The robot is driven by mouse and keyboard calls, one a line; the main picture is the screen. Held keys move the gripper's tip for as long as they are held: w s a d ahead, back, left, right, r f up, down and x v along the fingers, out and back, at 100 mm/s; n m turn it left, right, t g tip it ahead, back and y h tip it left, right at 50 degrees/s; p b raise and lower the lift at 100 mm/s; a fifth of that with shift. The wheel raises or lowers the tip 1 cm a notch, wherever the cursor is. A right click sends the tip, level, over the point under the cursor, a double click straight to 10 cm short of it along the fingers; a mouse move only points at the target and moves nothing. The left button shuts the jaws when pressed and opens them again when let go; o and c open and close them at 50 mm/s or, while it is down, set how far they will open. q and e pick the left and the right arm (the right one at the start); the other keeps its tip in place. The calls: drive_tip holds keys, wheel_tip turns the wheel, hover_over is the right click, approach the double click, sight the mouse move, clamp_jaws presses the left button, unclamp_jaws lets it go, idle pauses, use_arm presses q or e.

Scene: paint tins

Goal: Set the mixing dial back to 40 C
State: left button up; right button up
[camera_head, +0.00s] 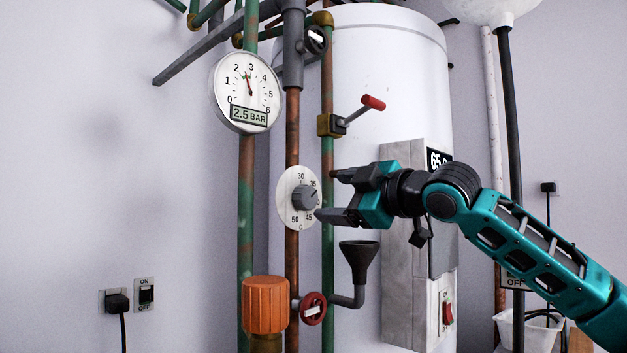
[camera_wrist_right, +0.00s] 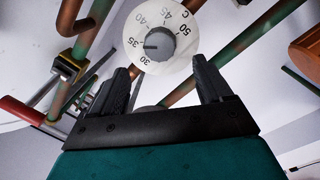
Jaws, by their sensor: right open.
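The mixing dial (camera_head: 284,210) is a round white plate with a grey knob (camera_head: 305,198), mounted on a copper pipe. It also shows in the right wrist view (camera_wrist_right: 193,62), with its knob (camera_wrist_right: 160,44) between and beyond my fingertips. The knob's dark pointer line is at about the 35 mark. My right gripper (camera_head: 334,195) is open and empty, just right of the dial, its two fingers pointing at it. It also shows in the wrist view (camera_wrist_right: 161,72). The fingers look apart from the knob. The 40 mark is hard to make out in the head view. My left gripper is not in view.
A pressure gauge (camera_head: 246,92) hangs upper left. A red-handled valve (camera_head: 372,103) sits above my gripper, a black funnel (camera_head: 359,258) below it. An orange cap (camera_head: 265,304) and red handwheel (camera_head: 313,308) are lower down. A grey control box (camera_head: 403,290) stands behind my wrist.

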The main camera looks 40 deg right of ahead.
sight(309, 197)
drive_tip(key=w+p, duration=0.3)
drive_tip(key=w, duration=0.2)
drive_tip(key=shift+w+r, duration=0.1)
drive_tip(key=shift+w, duration=0.8)
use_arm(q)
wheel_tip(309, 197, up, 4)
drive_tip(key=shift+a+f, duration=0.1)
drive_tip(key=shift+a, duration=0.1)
use_arm(e)
drive_tip(key=c, duration=1)
